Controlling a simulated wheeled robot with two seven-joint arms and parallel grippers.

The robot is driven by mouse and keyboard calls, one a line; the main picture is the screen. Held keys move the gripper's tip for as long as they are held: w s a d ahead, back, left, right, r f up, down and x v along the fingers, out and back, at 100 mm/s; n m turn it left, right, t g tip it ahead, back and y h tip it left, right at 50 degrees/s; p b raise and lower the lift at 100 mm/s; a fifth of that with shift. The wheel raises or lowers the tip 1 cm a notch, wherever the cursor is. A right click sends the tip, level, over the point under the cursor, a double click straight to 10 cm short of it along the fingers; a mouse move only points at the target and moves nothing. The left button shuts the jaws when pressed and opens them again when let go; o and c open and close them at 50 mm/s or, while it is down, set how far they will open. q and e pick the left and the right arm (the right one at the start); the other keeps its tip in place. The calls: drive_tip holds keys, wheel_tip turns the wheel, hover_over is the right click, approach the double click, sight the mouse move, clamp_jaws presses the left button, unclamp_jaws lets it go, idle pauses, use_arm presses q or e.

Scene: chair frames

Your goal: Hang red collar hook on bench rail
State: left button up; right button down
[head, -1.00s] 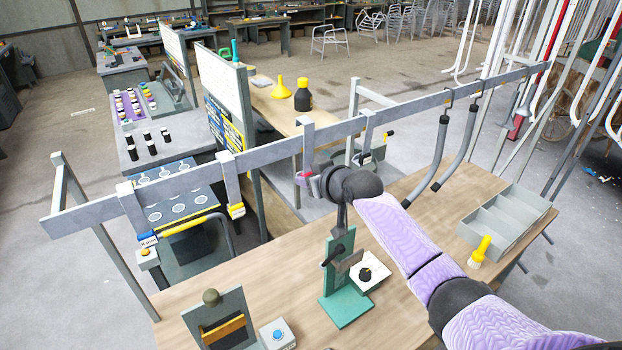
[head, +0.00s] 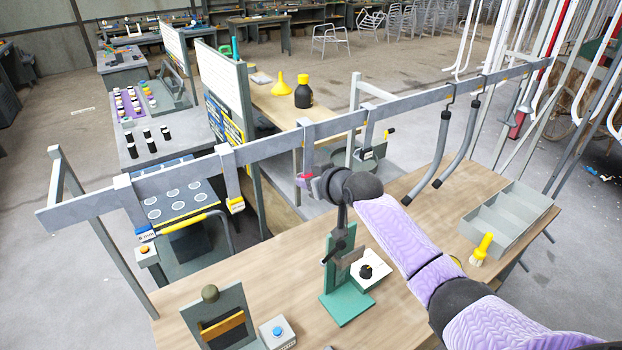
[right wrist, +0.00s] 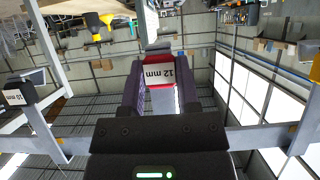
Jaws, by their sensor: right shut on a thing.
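The bench rail (head: 262,151) is a long grey bar above the bench. The red collar hook (head: 305,178) has a grey strap whose bent top (head: 308,126) is over the rail. Whether it rests fully there I cannot tell. My right gripper (head: 316,184) is shut on the hook at its red collar, just below the rail. In the right wrist view the red collar with a "12 mm" label (right wrist: 160,73) sits between the fingers of my gripper (right wrist: 160,90). My left gripper is not in view.
Other hooks hang on the rail: a blue one (head: 145,234), a yellow one (head: 235,205), and a dark one (head: 367,152) right of mine. Curved grey tubes (head: 441,150) hang farther right. A green stand (head: 347,304) and grey tray (head: 510,221) are on the bench.

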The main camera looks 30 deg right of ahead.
drive_tip(key=shift+f, duration=0.3)
drive_tip(key=shift+c, duration=1.3)
unclamp_jaws()
drive_tip(key=p+v, duration=0.7)
drive_tip(key=v, duration=0.1)
drive_tip(key=shift+p, duration=0.4)
drive_tip(key=shift+a, duration=0.1)
